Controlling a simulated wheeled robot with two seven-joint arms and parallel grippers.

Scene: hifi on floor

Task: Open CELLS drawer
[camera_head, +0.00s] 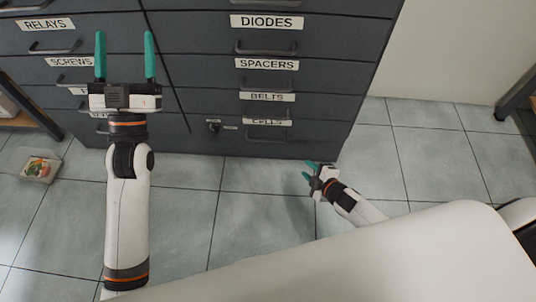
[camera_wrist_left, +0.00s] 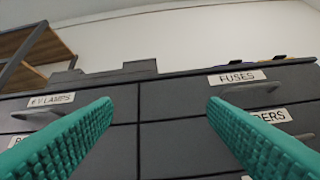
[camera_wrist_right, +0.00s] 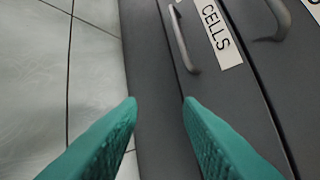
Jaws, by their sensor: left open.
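The CELLS drawer (camera_head: 300,132) is the lowest in the right column of the dark grey cabinet and looks closed. Its white CELLS label (camera_head: 268,122) and dark bar handle (camera_head: 264,134) show in the head view. In the right wrist view the CELLS label (camera_wrist_right: 217,30) and the handle (camera_wrist_right: 182,38) are close up, beyond the fingertips. My right gripper (camera_head: 308,170) is open and empty, low above the floor, right of and apart from the handle. My left gripper (camera_head: 125,62) is open and empty, raised in front of the left drawer column.
Above CELLS are the BELTS (camera_head: 267,97), SPACERS (camera_head: 266,64) and DIODES (camera_head: 266,22) drawers with bar handles. A small lock-like fitting (camera_head: 213,127) sits left of the CELLS handle. A small tray (camera_head: 40,169) lies on the floor at left. The tiled floor before the cabinet is clear.

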